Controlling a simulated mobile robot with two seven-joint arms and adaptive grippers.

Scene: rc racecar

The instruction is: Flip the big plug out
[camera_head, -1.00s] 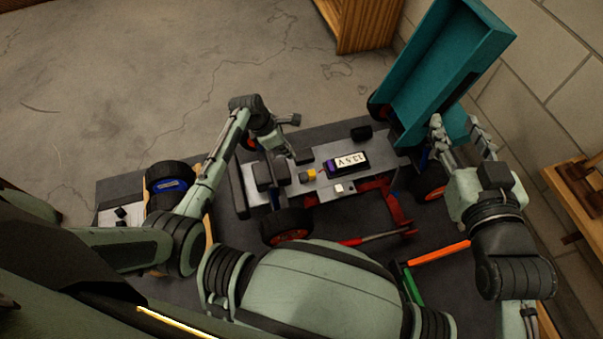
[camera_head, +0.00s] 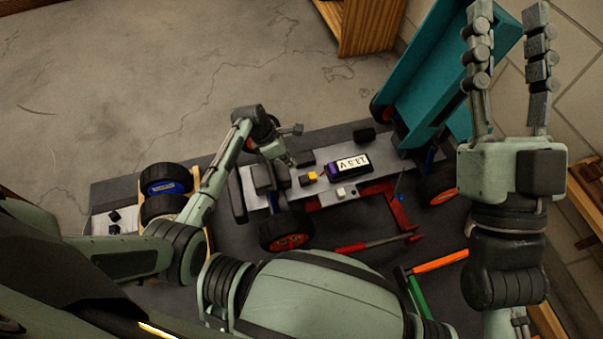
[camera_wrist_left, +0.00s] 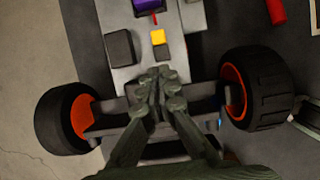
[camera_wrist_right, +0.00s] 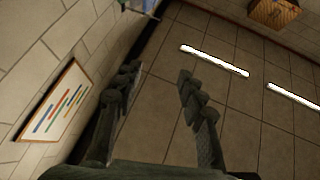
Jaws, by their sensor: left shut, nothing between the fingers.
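A small yellow plug (camera_head: 311,177) sits on the grey chassis (camera_head: 323,198) of the racecar, beside the purple end of the battery (camera_head: 349,166). In the left wrist view the yellow plug (camera_wrist_left: 157,37) lies ahead of my fingertips, with a short red wire running toward the battery (camera_wrist_left: 150,6). My left gripper (camera_head: 291,163) is shut and empty, low over the chassis just left of the plug; its closed fingertips (camera_wrist_left: 158,88) show apart from the plug. My right gripper (camera_head: 509,50) is open and empty, raised at the right with its fingers spread (camera_wrist_right: 157,85).
The teal car body (camera_head: 430,75) stands tilted behind the chassis. A white block (camera_head: 346,192) and dark blocks sit near the plug. Spare wheels (camera_head: 165,180) lie at the left. A red screwdriver (camera_head: 373,243) and orange and green tools lie in front.

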